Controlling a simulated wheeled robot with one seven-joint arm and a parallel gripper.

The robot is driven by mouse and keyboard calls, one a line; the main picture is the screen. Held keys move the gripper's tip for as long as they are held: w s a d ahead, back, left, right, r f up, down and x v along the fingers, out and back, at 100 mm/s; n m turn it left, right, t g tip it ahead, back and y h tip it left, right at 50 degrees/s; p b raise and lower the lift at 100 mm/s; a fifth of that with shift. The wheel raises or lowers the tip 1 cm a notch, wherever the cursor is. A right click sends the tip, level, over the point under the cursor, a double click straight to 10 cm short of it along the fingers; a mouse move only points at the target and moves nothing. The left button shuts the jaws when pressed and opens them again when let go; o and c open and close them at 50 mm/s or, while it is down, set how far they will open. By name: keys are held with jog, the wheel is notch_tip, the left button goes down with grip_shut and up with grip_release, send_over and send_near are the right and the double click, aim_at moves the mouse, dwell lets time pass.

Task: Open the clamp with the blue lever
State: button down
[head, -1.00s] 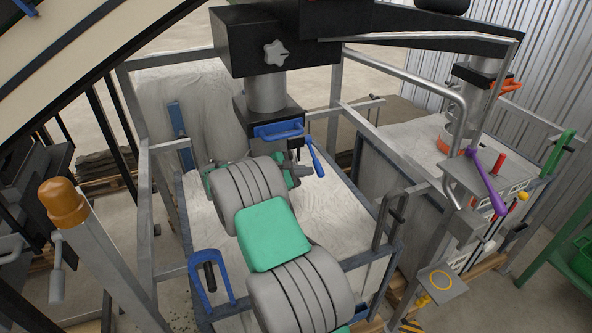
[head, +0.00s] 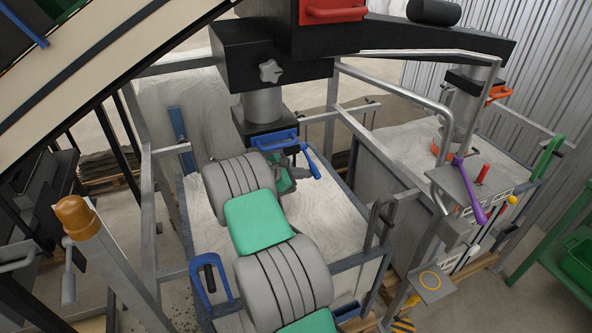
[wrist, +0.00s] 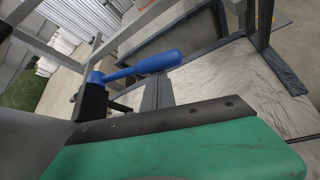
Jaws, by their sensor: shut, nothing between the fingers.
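The clamp is a black block (head: 264,131) under a grey spout, with a blue bar (head: 275,139) across its front. Its blue lever (head: 312,164) hangs down and to the right at the block's right side. In the wrist view the lever (wrist: 145,65) points right from a dark mount, clear of the green and dark parts in the foreground. My gripper (head: 285,183), at the far end of my grey and green arm, is shut and empty. It is just below and left of the lever; the arm partly hides it, and no contact shows.
A white bulk bag in a metal frame (head: 365,260) lies below the clamp. A purple lever (head: 469,190) and an orange handle (head: 499,93) are at the right-hand station. A blue hoop (head: 209,280) is at the frame's front left. A slanted conveyor crosses the upper left.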

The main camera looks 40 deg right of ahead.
jog(key=s+r+b+v, duration=0.1)
jog(key=v, duration=0.6)
jog(key=shift+w+r+b, duration=0.15)
jog(key=shift+r+b, duration=0.05)
jog(key=shift+b, duration=0.15)
jog(key=shift+a, duration=0.15)
